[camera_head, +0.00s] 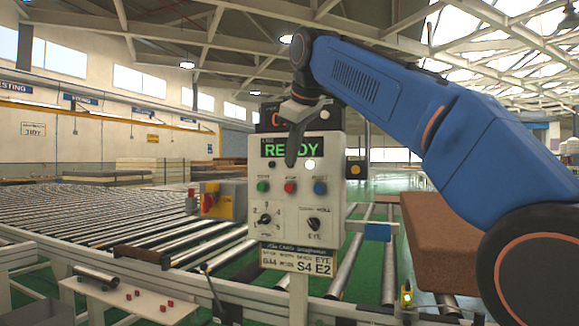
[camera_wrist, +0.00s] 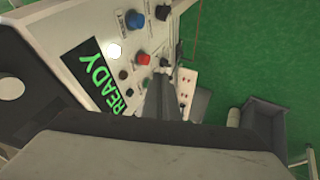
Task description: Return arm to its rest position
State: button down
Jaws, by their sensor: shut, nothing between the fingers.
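My blue arm (camera_head: 400,100) reaches in from the right in the head view. My gripper (camera_head: 291,160) hangs in front of the upper part of a white control panel (camera_head: 345,195), with its fingers pointing down and shut on nothing. Whether it touches the panel, I cannot tell. The panel's screen (camera_head: 272,150) reads READY in green, partly hidden by my gripper. Below it are a green, a red and a blue button, and a white lamp is lit. In the wrist view my shut fingers (camera_wrist: 160,100) lie beside the panel (camera_wrist: 75,75) and its buttons.
A roller conveyor (camera_head: 130,215) spreads behind and left of the panel. A yellow switch box (camera_head: 222,201) stands left of it. A brown block (camera_head: 436,240) lies at the right below my arm. A white shelf (camera_head: 130,300) with small red pieces is at the lower left.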

jog(key=shift+s+d+r, duration=0.1)
jog(key=shift+s+r, duration=0.1)
jog(key=shift+r, duration=0.05)
dwell(0.4)
jog(key=s+d+f+m+g+h, duration=0.1)
jog(key=s+d+f+m, duration=0.2)
jog(key=s+d+f, duration=0.5)
jog(key=s+d+f+m, duration=0.3)
jog(key=s+d+f, duration=0.1)
jog(key=d+f, duration=0.7)
jog(key=s+d+f+m, duration=0.2)
jog(key=s+f, duration=0.5)
jog(key=f, duration=0.4)
jog(key=s+d+f+m, duration=0.2)
jog(key=s+d+f, duration=0.2)
jog(key=s+f, duration=0.4)
jog(key=s+d+f+m+g+h, duration=0.1)
jog(key=s+d+f, duration=0.3)
jog(key=f, duration=0.9)
jog(key=s+m, duration=0.1)
jog(key=s, duration=0.2)
jog(key=shift+s+f+m, duration=0.15)
jog(key=shift+f+m, duration=0.15)
jog(key=shift+f, duration=0.1)
